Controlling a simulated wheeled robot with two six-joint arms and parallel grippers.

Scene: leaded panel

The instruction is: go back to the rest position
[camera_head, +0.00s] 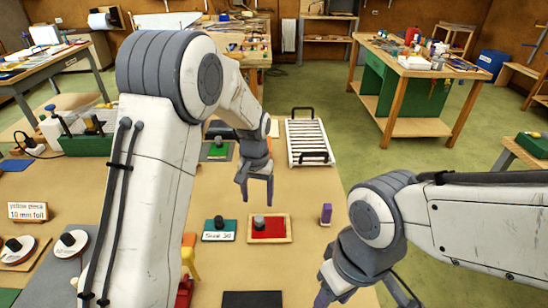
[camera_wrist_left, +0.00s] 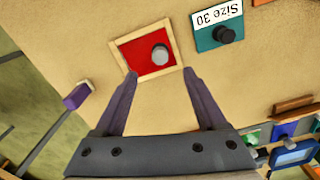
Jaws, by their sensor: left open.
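My left gripper (camera_head: 257,194) hangs above the bench with its fingers apart and nothing between them. In the left wrist view the left gripper (camera_wrist_left: 160,75) is open, its tips showing near the lower edge of a red square in a light wooden frame (camera_wrist_left: 122,46). This framed red square (camera_head: 283,232) has a grey knob and lies on the bench, below the gripper in the head view. My right gripper (camera_head: 362,292) is at the bottom edge of the head view, partly cut off, and its jaw opening cannot be made out.
A teal "Size 30" block (camera_head: 220,237) with a dark knob lies left of the red square. A purple block (camera_head: 326,213) stands to its right. A white slatted rack (camera_head: 308,137) with dark handles lies behind. Bare bench lies between the rack and the red square.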

